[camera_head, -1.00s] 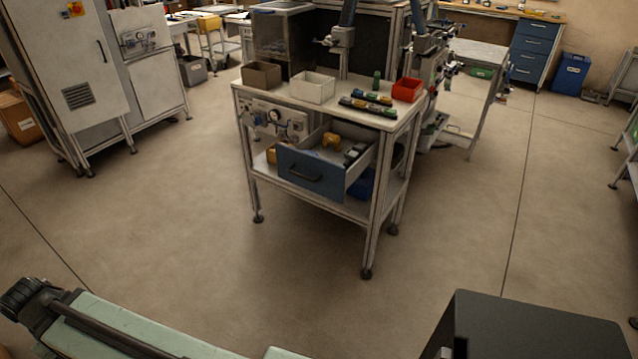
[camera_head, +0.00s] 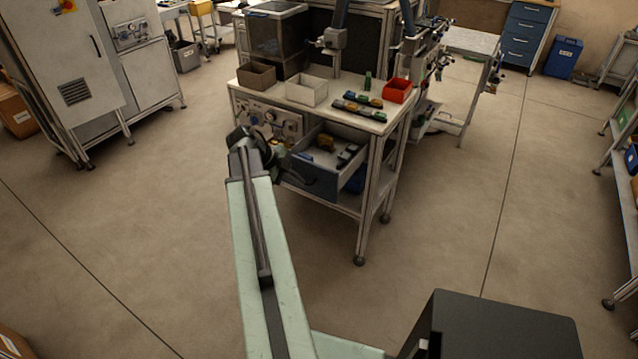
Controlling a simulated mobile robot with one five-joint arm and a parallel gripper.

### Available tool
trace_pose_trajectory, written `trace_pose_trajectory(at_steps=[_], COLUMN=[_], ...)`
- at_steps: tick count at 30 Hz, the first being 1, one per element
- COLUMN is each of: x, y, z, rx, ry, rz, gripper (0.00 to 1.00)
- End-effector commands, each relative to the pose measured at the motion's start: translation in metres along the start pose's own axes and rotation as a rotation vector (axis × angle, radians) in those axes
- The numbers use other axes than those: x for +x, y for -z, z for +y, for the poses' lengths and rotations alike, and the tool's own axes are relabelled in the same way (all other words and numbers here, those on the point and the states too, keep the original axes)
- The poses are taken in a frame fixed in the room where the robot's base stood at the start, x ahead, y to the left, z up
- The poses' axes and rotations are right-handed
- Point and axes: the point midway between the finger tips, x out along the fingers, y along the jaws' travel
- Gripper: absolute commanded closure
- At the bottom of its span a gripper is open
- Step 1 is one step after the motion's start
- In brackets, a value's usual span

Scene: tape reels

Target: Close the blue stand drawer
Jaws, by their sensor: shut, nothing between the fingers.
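The blue stand drawer (camera_head: 318,183) is pulled out of the front of the metal stand (camera_head: 378,178), below its top. Small items, one of them yellow, lie inside it. My arm reaches forward from the bottom of the picture. My gripper (camera_head: 284,170) is at its far end, in front of the left part of the drawer front, and it is shut and empty. My wrist and gripper hide the drawer's left side and its handle. I cannot tell whether the gripper touches the drawer.
The stand top holds a brown bin (camera_head: 257,75), a white bin (camera_head: 306,90), a red bin (camera_head: 397,91) and small parts. A grey cabinet (camera_head: 70,75) stands at the left. A shelf rack (camera_head: 622,185) stands at the right edge. The floor around the stand is clear.

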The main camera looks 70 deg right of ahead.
Motion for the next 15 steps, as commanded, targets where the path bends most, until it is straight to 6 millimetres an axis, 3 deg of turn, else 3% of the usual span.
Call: trace_pose_trajectory(at_steps=[5,15], x=[0.017,0.092], y=[-0.003,-0.006], z=[0.003,0.006], rx=[-0.001,-0.004], ry=[-0.001,-0.001], rz=[-0.001,-0.002], gripper=[1.0,1.0])
